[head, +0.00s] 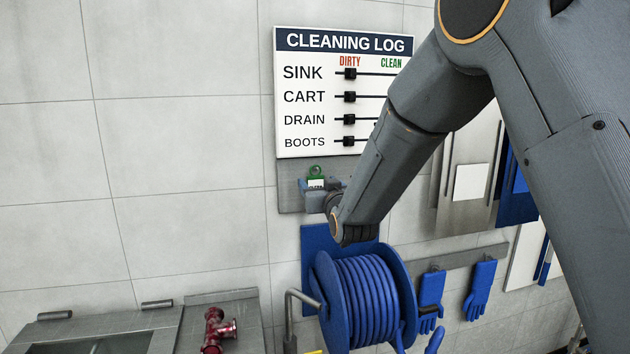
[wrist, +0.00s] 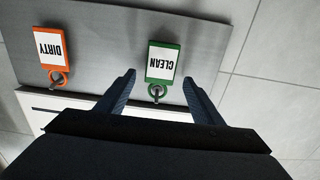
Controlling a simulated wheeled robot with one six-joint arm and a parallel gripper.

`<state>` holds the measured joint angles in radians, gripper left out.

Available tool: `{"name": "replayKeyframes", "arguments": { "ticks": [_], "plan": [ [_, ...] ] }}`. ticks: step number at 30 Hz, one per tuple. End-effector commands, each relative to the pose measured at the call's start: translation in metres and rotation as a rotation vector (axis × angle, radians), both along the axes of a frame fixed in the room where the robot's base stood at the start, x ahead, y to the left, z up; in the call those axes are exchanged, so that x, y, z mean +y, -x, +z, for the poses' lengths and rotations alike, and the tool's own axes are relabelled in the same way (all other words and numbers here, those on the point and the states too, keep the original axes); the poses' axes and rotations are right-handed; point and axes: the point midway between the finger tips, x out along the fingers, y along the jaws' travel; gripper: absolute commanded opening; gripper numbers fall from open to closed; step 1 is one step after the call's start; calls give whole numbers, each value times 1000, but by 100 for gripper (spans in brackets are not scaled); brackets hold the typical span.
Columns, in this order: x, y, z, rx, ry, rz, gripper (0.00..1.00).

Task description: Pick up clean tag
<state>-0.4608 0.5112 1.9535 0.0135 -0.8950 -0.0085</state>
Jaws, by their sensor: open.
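The clean tag (wrist: 163,62) is a green-framed white tag marked CLEAN with a green ring, upside down in the wrist view. It lies against a grey metal panel. My gripper (wrist: 159,80) is open, with one dark blue finger on each side of the tag's ring end and a gap to both. In the head view the green tag (head: 316,180) shows small below the cleaning log board, and my arm hides much of the area beside it. The orange-framed DIRTY tag (wrist: 54,46) hangs to the left in the wrist view, clear of the fingers.
The cleaning log board (head: 325,141) with black sliders is on the tiled wall above the tags. A blue hose reel (head: 362,295) sits below my wrist. Blue gloves (head: 480,290) hang at the right. The wall at the left is bare.

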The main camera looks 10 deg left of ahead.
Motion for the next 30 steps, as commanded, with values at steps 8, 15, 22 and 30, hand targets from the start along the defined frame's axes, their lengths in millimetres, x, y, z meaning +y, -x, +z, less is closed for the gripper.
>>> {"name": "replayKeyframes", "arguments": {
  "ticks": [8,15,22,30],
  "plan": [
    [5,-10,-1,0,0,0,61],
    [4,-10,-1,1,0,0,42],
    [4,-10,-1,1,0,0,17],
    [4,-10,1,0,0,-1,17]
  ]
}}
